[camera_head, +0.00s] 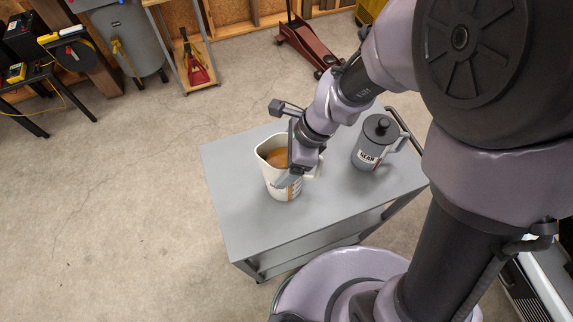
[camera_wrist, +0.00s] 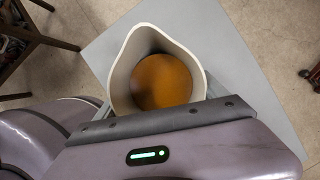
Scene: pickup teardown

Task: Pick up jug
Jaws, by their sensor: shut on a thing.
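The cream-white jug (camera_head: 274,178) is upright over the left part of the grey cart top and holds an amber-brown liquid. It also shows in the wrist view (camera_wrist: 122,84), seen from above, with its spout at the top of the picture. My gripper (camera_head: 296,172) is shut on the jug at its right side, by the handle. The fingers hide part of the handle and side wall. I cannot tell whether the jug's base touches the cart.
A grey lidded canister (camera_head: 369,154) with a handle stands to the right on the cart (camera_head: 240,215). The cart's left and front top are clear. A red floor jack (camera_head: 303,42) and a red jack stand (camera_head: 196,70) are behind on the concrete floor.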

